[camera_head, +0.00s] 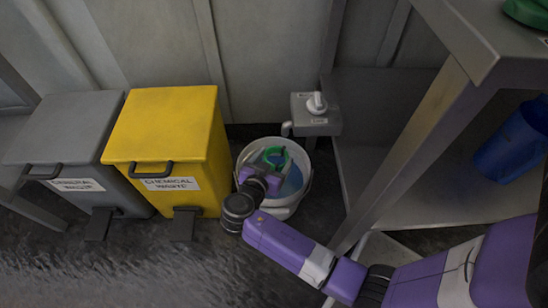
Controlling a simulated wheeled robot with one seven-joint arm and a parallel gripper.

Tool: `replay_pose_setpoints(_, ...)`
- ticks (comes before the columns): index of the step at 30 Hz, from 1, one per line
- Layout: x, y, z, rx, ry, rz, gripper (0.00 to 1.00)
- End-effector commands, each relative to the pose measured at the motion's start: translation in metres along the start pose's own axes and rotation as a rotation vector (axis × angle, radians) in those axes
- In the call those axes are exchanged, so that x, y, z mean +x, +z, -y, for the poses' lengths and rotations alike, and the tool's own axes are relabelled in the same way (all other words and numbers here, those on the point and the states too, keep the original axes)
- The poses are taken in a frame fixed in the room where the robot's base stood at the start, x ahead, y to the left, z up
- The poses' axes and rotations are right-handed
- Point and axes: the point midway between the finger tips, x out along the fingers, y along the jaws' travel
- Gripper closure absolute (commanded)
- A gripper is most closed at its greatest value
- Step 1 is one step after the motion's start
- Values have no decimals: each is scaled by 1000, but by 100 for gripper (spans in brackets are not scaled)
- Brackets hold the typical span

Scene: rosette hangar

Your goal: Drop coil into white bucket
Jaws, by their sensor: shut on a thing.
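The white bucket (300,204) stands on the dark floor, right of the yellow bin. Something blue shows inside it. My gripper (273,160) is over the bucket's mouth, at the end of my purple arm. It is shut on a green ring-shaped coil (284,152), which appears within the bucket's rim in this view. The fingers and part of the coil are hard to make out. I cannot tell how high the coil is above the bucket's bottom. My wrist hides the bucket's front left side.
A yellow chemical waste bin (165,125) and a grey general waste bin (70,140) stand to the left. A grey box with a white knob (316,104) is behind the bucket. A metal table (440,110) stands right, with a blue container (515,140) beneath.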

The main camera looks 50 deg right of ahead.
Motion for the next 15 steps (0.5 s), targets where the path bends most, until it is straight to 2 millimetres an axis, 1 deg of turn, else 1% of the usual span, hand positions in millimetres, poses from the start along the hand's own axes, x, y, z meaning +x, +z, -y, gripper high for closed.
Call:
replay_pose_setpoints(1,2,5,0,0,0,-1,65)
replay_pose_setpoints(2,2,6,0,0,0,-1,65)
replay_pose_setpoints(10,2,6,0,0,-1,0,65)
replay_pose_setpoints(11,2,6,0,0,-1,0,21)
replay_pose_setpoints(12,2,6,0,0,-1,0,13)
replay_pose_setpoints(14,2,6,0,0,-1,0,1)
replay_pose_setpoints(15,2,6,0,0,-1,0,0)
